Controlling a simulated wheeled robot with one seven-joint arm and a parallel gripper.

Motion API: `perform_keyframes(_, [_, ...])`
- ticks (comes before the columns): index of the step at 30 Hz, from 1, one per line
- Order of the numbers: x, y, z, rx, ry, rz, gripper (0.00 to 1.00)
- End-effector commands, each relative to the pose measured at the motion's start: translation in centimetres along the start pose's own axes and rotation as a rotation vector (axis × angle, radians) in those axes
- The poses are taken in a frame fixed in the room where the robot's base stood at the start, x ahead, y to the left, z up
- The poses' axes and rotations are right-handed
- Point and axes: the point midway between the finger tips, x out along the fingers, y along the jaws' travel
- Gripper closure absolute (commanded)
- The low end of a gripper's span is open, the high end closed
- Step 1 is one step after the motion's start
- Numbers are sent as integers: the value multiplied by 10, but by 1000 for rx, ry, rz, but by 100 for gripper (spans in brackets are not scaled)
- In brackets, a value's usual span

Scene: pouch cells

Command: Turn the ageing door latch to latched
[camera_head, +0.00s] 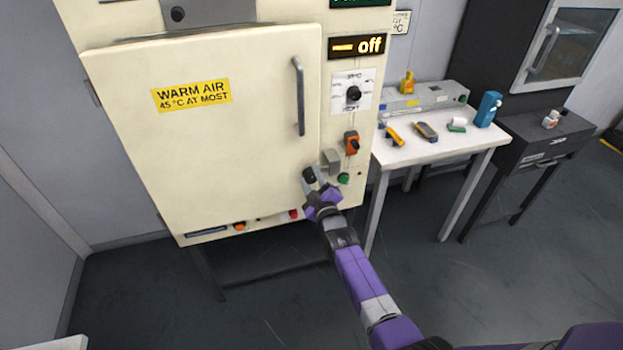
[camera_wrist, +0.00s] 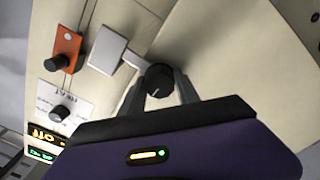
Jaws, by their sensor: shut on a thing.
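The ageing door (camera_head: 205,130) is a cream panel with a yellow warm-air label, and it looks closed against its cabinet. The latch is a grey block (camera_head: 331,160) at the door's lower right edge; its block (camera_wrist: 107,52) also shows in the wrist view. A short grey arm runs from the block to a round black knob (camera_wrist: 158,78), which is at the left of the block in the head view. My gripper (camera_head: 311,180) is shut on this knob, with one finger on each side in the wrist view (camera_wrist: 158,90). The fingertips are partly hidden behind the knob.
An orange switch (camera_head: 351,143) and a heat dial (camera_head: 353,93) sit close to the latch, with a lit "off" sign (camera_head: 357,46) above. A vertical door handle (camera_head: 299,96) rises above my gripper. A white table (camera_head: 440,150) with several small items stands at the right.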

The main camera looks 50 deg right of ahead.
Motion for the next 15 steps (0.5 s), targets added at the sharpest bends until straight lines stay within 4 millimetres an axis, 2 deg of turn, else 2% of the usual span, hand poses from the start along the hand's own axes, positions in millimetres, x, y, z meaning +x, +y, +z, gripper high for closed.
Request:
perform_keyframes(1, [-3, -5, 8, -2, -14, -12, 100])
perform_keyframes(10, [-3, -5, 8, -1, -15, -11, 100])
perform_keyframes(11, [-3, -5, 9, -1, -15, -11, 56])
perform_keyframes(13, [-3, -4, 8, 0, -14, -9, 43])
perform_keyframes(15, [-2, -3, 7, 0, -12, -7, 41])
